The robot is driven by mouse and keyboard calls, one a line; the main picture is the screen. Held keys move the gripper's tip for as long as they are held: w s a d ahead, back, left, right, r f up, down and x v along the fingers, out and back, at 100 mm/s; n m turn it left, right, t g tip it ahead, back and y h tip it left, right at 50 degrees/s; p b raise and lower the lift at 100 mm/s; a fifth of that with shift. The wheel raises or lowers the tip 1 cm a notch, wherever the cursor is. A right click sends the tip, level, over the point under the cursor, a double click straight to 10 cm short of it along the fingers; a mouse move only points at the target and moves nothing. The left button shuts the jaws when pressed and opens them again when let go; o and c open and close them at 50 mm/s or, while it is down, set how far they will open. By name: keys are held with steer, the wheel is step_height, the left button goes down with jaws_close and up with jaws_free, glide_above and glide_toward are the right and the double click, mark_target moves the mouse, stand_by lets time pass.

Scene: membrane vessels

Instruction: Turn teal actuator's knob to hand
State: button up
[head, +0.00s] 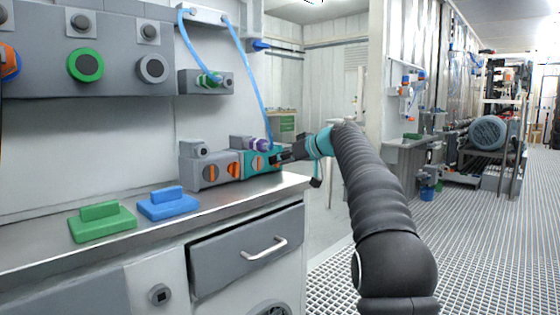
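The teal actuator (249,172) sits at the right end of a row of boxes on the steel counter, close to the counter's right end. An orange knob (258,163) shows on its front. My gripper (279,157) is at the actuator's right side, with its dark fingers against or just in front of it. The fingers are too small to tell whether they are open or shut, or whether they touch anything. They hide part of the actuator's right front. The knob's pointing direction and any markings are too small to read.
A grey box with orange knobs (208,171) stands left of the actuator. A purple fitting (260,145) and blue hose (252,85) are just above it. Green (102,222) and blue (168,204) handled blocks lie on the counter. The grated floor (480,240) at right is clear.

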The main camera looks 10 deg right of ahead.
steer(key=shift+s+d+r, duration=0.1)
steer(key=shift+d, duration=0.05)
steer(key=v, duration=1.1)
steer(key=shift+s+d+r, duration=0.15)
steer(key=shift+s+d, duration=0.05)
steer(key=shift+s, duration=0.1)
